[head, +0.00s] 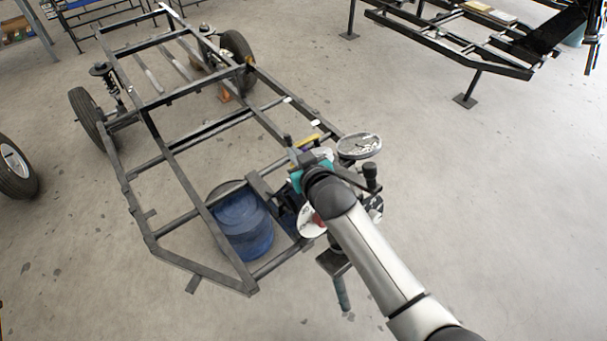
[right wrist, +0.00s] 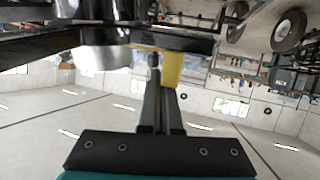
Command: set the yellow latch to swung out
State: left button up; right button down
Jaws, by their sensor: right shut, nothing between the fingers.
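The yellow latch (right wrist: 172,67) is a flat yellow strip in the right wrist view. It hangs from a dark bar just beyond my right fingertips. In the head view a small yellow piece (head: 308,140), which looks like the same latch, shows on the frame just past my right gripper (head: 291,147). My right gripper also shows in the right wrist view (right wrist: 159,88), with its fingers together and nothing between them. The fingertips overlap the latch's left edge in that picture; I cannot tell if they touch it. My left gripper is not in view.
A dark metal chassis frame (head: 160,100) with wheels fills the left and middle. A blue drum (head: 242,222) stands under its near end. Another frame (head: 450,40) stands back right. The floor at right is clear.

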jog(key=v, duration=0.3)
jog(key=shift+s+a, duration=0.15)
jog(key=shift+s, duration=0.15)
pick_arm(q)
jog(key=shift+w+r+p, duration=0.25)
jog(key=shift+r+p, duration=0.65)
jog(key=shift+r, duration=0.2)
pick_arm(e)
jog(key=v, duration=0.6)
jog(key=shift+s+a, duration=0.15)
jog(key=shift+a, duration=0.15)
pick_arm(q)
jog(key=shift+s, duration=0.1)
